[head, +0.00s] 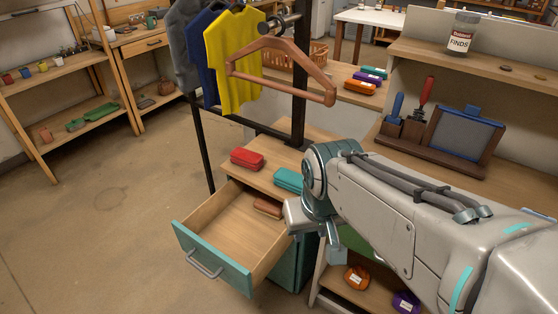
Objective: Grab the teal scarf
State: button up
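A folded teal bundle (289,181), which looks like the teal scarf, lies on the wooden top of the small cabinet, just behind the open drawer. My arm covers its right end. A folded red bundle (247,159) lies to its left on the same top. A brown bundle (267,207) lies inside the drawer at the back right. My gripper (316,229) hangs at the drawer's right side, lower in the picture than the teal bundle and apart from it.
The teal-fronted drawer (213,261) stands pulled out, mostly empty. A wooden hanger (283,68) and shirts hang on a black rack (299,100) above the cabinet. A wooden holder (428,151) with tools stands at right. Open floor (95,240) lies to the left.

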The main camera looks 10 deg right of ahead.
aim_at(284, 178)
jog(key=u, duration=2)
jog(key=i, duration=2.15)
jog(key=z, duration=3.65)
jog(key=i, duration=0.5)
